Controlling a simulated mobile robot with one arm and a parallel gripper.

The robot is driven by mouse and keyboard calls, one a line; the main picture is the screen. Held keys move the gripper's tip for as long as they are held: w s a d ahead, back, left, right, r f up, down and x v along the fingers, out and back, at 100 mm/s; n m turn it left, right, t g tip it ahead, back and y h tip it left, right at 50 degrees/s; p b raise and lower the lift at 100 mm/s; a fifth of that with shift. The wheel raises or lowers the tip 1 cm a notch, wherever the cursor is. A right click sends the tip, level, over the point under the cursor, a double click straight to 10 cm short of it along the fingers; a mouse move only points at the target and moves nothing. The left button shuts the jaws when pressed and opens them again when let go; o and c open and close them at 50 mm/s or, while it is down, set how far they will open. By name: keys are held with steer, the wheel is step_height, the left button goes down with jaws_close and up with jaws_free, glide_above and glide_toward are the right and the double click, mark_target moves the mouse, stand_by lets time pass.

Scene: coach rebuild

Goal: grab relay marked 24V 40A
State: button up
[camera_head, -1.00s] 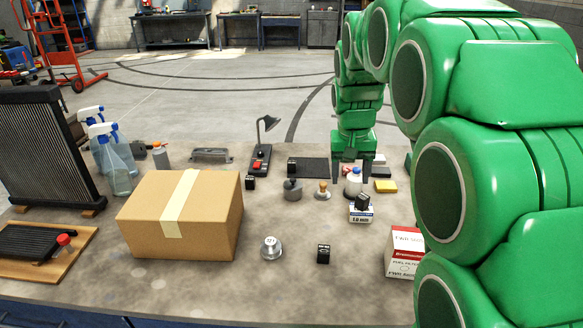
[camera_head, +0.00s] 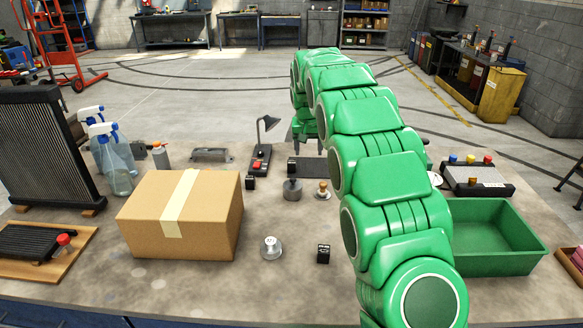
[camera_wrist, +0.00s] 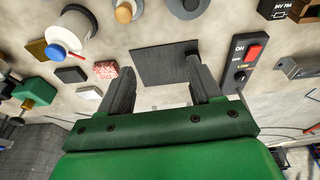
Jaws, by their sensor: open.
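Several small black relay blocks show. In the head view one relay (camera_head: 323,253) stands alone at the table's front, and another (camera_head: 250,182) stands by the lamp base; their labels are too small to read. In the wrist view a black block (camera_wrist: 278,9) at the top right edge has a label starting 24V, its rest unclear.
A cardboard box (camera_head: 205,215) fills the left middle. A lamp base with a red switch (camera_wrist: 247,58) stands right of the fingers in the wrist view.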

glide_toward(292, 162)
steer(key=s+x, duration=0.1)
steer(key=x, duration=0.2)
steer(key=shift+t, duration=0.4)
steer(key=shift+x, duration=3.75)
steer(key=shift+w+a+r, duration=0.1)
steer(key=shift+w, duration=0.05)
steer(key=c, duration=1)
steer(key=shift+c, duration=0.2)
steer(key=shift+r, duration=1.55)
steer(key=shift+s+r, duration=0.75)
steer(key=shift+r, duration=0.2)
steer(key=s+d+r, duration=0.2)
steer(key=s+r, duration=0.6)
steer(key=s, duration=0.4)
steer(key=shift+d, duration=0.35)
